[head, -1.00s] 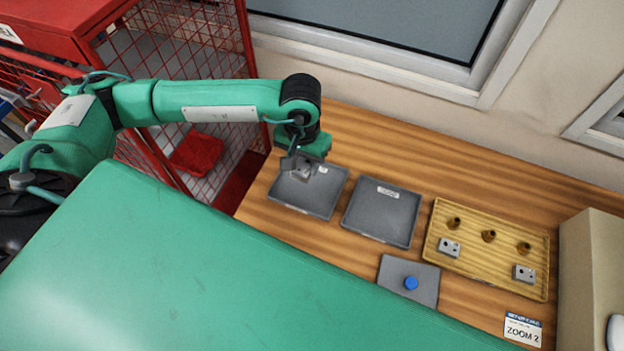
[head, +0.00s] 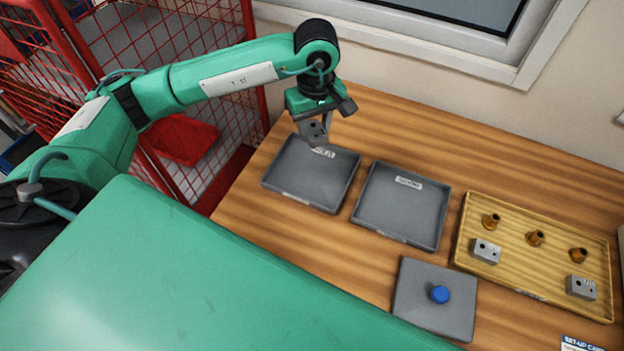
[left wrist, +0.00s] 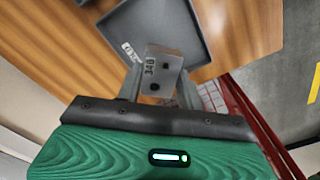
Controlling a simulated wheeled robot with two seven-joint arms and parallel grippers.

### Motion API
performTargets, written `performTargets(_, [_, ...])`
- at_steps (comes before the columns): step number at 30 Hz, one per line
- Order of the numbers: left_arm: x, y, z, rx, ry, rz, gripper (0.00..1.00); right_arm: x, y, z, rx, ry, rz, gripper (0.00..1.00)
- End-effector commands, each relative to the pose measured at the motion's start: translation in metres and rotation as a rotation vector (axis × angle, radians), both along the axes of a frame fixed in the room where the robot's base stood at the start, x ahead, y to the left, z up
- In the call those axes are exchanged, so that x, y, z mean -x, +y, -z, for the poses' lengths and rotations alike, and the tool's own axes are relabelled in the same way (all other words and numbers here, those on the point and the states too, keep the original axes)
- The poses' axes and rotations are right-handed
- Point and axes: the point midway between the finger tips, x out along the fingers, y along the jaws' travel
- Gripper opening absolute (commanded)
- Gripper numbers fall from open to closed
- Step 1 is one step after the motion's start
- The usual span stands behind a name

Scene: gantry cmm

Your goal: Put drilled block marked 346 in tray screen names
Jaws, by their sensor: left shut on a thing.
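My left gripper (head: 316,126) is shut on a grey drilled block (head: 312,134) and holds it above the back edge of the left grey tray (head: 285,189). In the left wrist view the block (left wrist: 160,72) sits between the fingers. Its marking reads like 346, the last character unclear. The tray (left wrist: 172,28) lies beyond it. A second grey tray (head: 400,212) stands to the right, empty. Both trays carry small white labels too small to read surely. My right gripper is not in view.
A yellow tray (head: 535,240) at the right holds two more drilled blocks and several brass fittings. A grey plate with a blue knob (head: 440,294) lies at the front. A red mesh cage (head: 230,60) stands left of the table. A window wall is behind.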

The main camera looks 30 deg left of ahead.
Motion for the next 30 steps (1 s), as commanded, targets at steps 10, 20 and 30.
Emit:
performTargets(10, [-0.010,0.011,-0.043,0.015,-0.001,-0.293,0.12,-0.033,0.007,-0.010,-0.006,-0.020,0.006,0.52])
performTargets(20, [-0.008,0.012,0.011,0.013,0.008,-0.316,0.12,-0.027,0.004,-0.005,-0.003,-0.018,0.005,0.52])
performTargets(30, [-0.009,0.012,0.094,0.014,0.004,-0.315,0.12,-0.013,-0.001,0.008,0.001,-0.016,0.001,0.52])
